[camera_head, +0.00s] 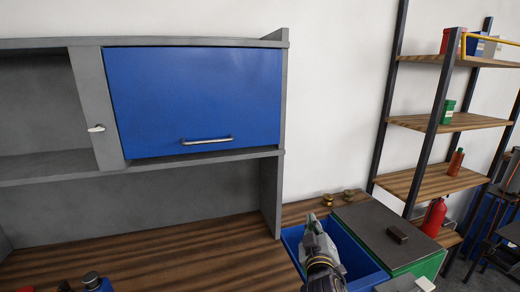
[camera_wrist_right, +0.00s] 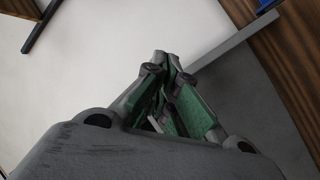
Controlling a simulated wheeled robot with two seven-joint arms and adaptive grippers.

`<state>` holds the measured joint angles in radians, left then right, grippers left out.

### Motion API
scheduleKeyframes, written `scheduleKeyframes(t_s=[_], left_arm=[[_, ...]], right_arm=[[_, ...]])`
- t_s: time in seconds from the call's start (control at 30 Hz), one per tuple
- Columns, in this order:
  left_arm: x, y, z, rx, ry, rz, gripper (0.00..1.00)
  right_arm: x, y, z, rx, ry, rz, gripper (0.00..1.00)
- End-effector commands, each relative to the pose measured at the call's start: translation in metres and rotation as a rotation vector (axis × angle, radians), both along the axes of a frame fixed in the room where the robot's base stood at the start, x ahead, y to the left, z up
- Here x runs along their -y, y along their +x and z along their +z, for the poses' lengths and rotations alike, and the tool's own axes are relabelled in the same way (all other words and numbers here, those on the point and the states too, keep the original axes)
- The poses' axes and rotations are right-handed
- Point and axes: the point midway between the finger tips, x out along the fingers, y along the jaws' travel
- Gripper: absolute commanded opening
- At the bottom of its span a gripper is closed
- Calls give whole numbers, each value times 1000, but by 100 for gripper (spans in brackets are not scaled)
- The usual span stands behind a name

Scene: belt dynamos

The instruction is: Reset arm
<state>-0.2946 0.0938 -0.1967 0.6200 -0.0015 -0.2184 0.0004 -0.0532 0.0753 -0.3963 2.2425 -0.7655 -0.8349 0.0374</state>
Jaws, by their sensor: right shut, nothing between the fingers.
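My right gripper (camera_head: 311,222) is at the lower middle of the head view, over the blue bin (camera_head: 357,243). Its fingers are closed together with nothing between them. In the right wrist view the gripper (camera_wrist_right: 162,62) also shows closed and empty, with green pads on the inner finger sides. My left gripper is not in view.
A grey cabinet with a closed blue door (camera_head: 195,100) stands above the wooden workbench (camera_head: 170,252). Right of the bin is a green box with a dark top (camera_head: 372,222) bearing a small dark block (camera_head: 397,235). A shelf rack (camera_head: 430,180) with bottles stands further right.

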Motion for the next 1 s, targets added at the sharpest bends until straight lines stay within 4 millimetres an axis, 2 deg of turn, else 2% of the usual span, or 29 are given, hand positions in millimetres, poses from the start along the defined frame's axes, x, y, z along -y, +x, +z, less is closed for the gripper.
scheduleKeyframes(t_s=[0.03,0.1,0.27,0.4,0.6,0.8,1.0], left_arm=[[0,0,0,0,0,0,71],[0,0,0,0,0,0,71],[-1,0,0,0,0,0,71],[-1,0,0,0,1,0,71],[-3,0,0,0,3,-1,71],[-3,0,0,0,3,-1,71],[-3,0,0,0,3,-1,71]], right_arm=[[9,-7,-19,-59,30,-15,0],[19,-17,-45,-142,73,-33,0],[40,-47,-101,-331,166,-73,0],[52,-81,-146,-500,240,-102,0],[63,-138,-200,-738,336,-133,0],[66,-189,-232,-922,401,-146,0],[67,-221,-247,-1031,436,-151,0]])
